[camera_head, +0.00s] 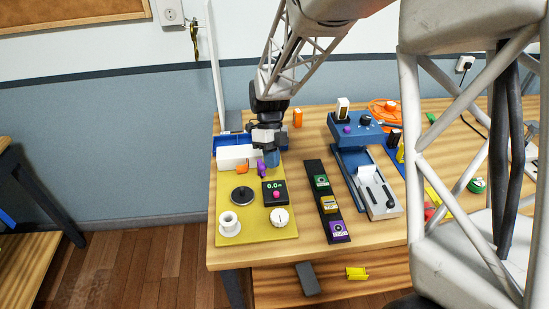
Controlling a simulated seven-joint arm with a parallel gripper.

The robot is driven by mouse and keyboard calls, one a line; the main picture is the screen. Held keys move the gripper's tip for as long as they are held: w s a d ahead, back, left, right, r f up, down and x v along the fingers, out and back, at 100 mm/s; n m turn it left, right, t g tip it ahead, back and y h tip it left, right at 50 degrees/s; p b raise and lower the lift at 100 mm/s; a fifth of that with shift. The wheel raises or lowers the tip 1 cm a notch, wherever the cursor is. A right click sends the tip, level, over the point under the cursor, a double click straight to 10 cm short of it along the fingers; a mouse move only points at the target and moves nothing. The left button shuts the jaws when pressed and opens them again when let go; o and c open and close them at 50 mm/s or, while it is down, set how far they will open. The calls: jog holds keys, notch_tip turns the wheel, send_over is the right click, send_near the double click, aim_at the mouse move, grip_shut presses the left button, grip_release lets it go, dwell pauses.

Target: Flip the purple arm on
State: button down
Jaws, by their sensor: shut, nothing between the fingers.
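A small purple piece (261,168), which looks like the purple arm, stands at the right end of a white box (236,155) on the yellow mat. An orange piece (242,169) sits to its left at the front of the box. My gripper (266,146) points down just above and behind the purple piece and is shut with nothing in it. I cannot tell whether it touches the purple piece. The purple piece's exact tilt is too small to read.
A blue cup-like thing (272,158) stands close to my gripper's right. A display box (275,193), a dark disc (241,194), a white dial (279,217) and a white cup (229,222) sit on the yellow mat (257,229). A black strip with coloured blocks (337,230) and a blue machine (354,130) stand right.

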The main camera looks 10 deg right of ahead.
jog(key=shift+w+a, duration=0.1)
jog(key=shift+w, duration=0.2)
jog(key=shift+w+a, duration=0.2)
jog(key=shift+w, duration=0.25)
dwell(0.5)
jog(key=s+d+r, duration=0.2)
jog(key=d+r, duration=0.5)
jog(key=r, duration=0.4)
jog(key=shift+s, duration=0.15)
jog(key=shift+r, duration=0.1)
dwell(0.3)
